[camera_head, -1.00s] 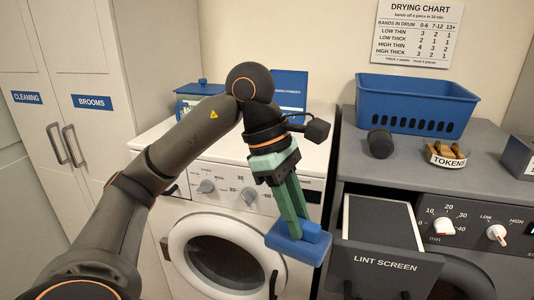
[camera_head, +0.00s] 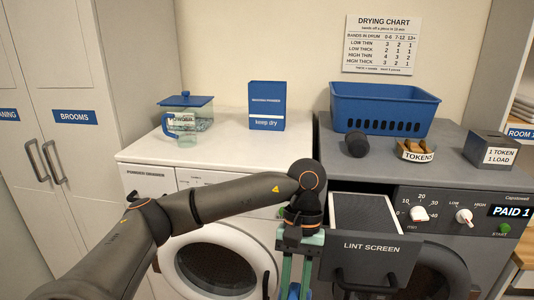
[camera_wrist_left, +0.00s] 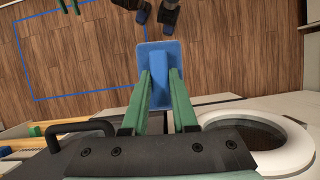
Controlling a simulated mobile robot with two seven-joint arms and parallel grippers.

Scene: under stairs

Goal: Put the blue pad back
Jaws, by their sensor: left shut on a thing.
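My left gripper (camera_head: 296,262) points down in front of the machines, between the washer door and the lint screen drawer. It is shut on the blue pad (camera_head: 293,293), which shows only in part at the bottom edge of the head view. In the left wrist view the whole pad (camera_wrist_left: 152,58) shows, a flat blue plate with a raised grip between the green fingers (camera_wrist_left: 160,82), held above the floor. Two green fingers at the top left of the left wrist view look like my right gripper (camera_wrist_left: 68,5); its opening is unclear.
The lint screen drawer (camera_head: 378,262) stands pulled out of the grey dryer. Its top holds a blue basket (camera_head: 385,106), a dark cylinder (camera_head: 356,145), a token tray (camera_head: 415,154) and a token box (camera_head: 492,148). A lidded container (camera_head: 187,115) and a blue box (camera_head: 266,105) stand on the white washer.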

